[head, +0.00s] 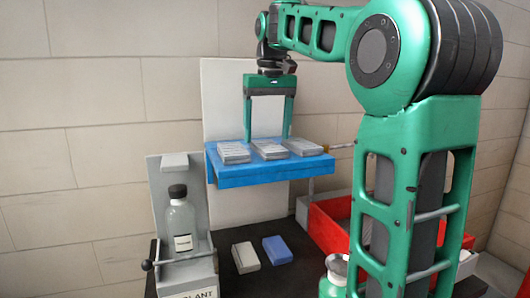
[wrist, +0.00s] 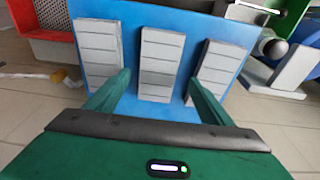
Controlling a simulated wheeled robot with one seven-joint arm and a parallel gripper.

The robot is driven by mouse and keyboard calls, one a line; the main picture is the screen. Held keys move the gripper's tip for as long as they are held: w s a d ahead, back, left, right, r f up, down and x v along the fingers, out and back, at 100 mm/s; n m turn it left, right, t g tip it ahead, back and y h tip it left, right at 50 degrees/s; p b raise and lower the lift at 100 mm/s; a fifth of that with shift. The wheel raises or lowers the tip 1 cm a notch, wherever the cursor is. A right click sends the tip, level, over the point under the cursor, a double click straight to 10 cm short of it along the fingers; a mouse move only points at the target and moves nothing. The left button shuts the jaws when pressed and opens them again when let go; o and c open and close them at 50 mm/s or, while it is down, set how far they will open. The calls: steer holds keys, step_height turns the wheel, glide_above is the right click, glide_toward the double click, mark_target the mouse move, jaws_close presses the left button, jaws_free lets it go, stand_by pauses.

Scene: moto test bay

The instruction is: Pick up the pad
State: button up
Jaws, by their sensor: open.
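Three grey-white pads lie in a row on a blue shelf (head: 235,178): a left pad (head: 234,152), a middle pad (head: 269,149) and a right pad (head: 305,146). My gripper (head: 268,136) is open and empty, pointing down at the back of the shelf by the middle pad. In the wrist view, my gripper (wrist: 159,80) has one finger on each side of the near end of the middle pad (wrist: 162,60), with gaps to it. I cannot tell how far the fingertips are above the shelf.
Below the shelf, a pale block (head: 246,257) and a blue block (head: 278,250) lie on a dark bench. A clear bottle (head: 181,222) with a black cap stands in a grey holder at left. A red bin (head: 336,234) is at right. A white panel (head: 222,100) stands behind the shelf.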

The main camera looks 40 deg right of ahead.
steer(key=shift+s+f, duration=0.1)
steer(key=shift+f, duration=0.45)
steer(key=shift+d+f, duration=0.1)
steer(key=shift+f, duration=0.8)
steer(key=c, duration=1.1)
